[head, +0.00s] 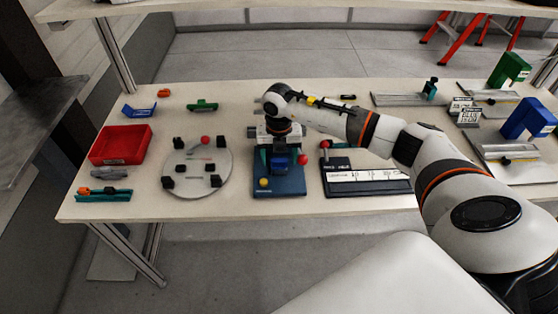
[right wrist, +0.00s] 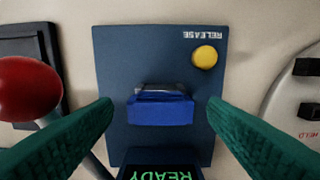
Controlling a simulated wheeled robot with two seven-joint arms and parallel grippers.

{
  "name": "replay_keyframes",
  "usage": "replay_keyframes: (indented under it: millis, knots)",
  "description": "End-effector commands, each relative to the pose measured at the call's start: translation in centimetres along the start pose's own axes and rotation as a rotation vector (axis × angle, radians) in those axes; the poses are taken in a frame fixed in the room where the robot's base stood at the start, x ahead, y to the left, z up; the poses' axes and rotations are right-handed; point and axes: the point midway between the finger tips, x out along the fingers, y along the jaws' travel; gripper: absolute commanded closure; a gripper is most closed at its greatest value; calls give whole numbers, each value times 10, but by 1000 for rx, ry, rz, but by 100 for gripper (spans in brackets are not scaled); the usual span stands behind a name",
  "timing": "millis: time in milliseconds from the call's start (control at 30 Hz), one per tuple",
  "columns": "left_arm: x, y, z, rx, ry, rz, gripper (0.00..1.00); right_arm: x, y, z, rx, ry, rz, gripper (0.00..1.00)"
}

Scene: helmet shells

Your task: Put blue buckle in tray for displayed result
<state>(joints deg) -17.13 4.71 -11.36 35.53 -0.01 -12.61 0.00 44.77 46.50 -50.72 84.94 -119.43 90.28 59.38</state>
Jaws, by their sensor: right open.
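The blue buckle (right wrist: 160,111) sits in a holder on a dark blue test station (head: 290,187), which also shows in the right wrist view (right wrist: 120,60). My right gripper (right wrist: 160,104) is open, with one green finger on each side of the buckle and visible gaps between. In the head view my right gripper (head: 281,152) is over the rear of the station and partly hides it. The station has a yellow button (right wrist: 205,57) marked RELEASE and a display (right wrist: 160,173) reading READY in green. A red tray (head: 121,159) stands at the left. My left gripper is out of view.
A round grey plate (head: 196,158) with black blocks and a red knob is left of the station. Loose blue (head: 140,111), orange (head: 164,93) and green (head: 202,105) parts lie behind.

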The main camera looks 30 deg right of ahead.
Motion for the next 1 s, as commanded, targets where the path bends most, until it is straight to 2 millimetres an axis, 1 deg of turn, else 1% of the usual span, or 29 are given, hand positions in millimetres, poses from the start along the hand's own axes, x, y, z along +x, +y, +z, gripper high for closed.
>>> replay_keyframes:
  millis: [100, 300, 600, 633, 667, 867, 967, 1000]
  knots:
    - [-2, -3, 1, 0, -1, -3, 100, 7, 0, 1, -2, -1, 0, 33]
    - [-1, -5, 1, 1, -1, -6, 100, 8, 0, 0, -2, 0, 0, 33]
    - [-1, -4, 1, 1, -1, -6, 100, 7, 0, 0, -1, 0, 0, 81]
    - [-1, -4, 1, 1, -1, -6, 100, 7, 0, 0, -1, 0, -1, 81]
    - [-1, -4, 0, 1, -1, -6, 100, 7, 0, 0, -1, 0, -1, 84]
    - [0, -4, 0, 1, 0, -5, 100, 5, 0, 0, -1, 2, -1, 84]
    - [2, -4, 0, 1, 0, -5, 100, -5, 0, -1, 0, 4, -2, 84]
    - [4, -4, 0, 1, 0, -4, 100, -12, 0, -2, 0, 6, -3, 84]
